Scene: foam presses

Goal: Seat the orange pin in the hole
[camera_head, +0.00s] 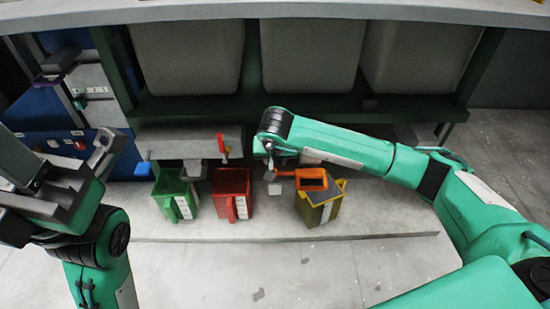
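The orange pin (311,179) is an orange piece with a loop-shaped end and a thin bar pointing left. It shows over the top of the yellow bin (321,213). My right gripper (272,163) is at the bar's left end, below the lower shelf edge. Its fingers are small and partly hidden by my wrist, so I cannot tell whether they hold the pin. The hole cannot be made out. My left gripper (103,155) is at the far left, away from the pin, with no object visible in it.
A green bin (177,198) and a red bin (232,197) stand left of the yellow bin. A red handle (222,147) sticks up above the red bin. Large grey containers (310,55) stand on the dark green rack (205,107) behind. The front floor (260,270) is clear.

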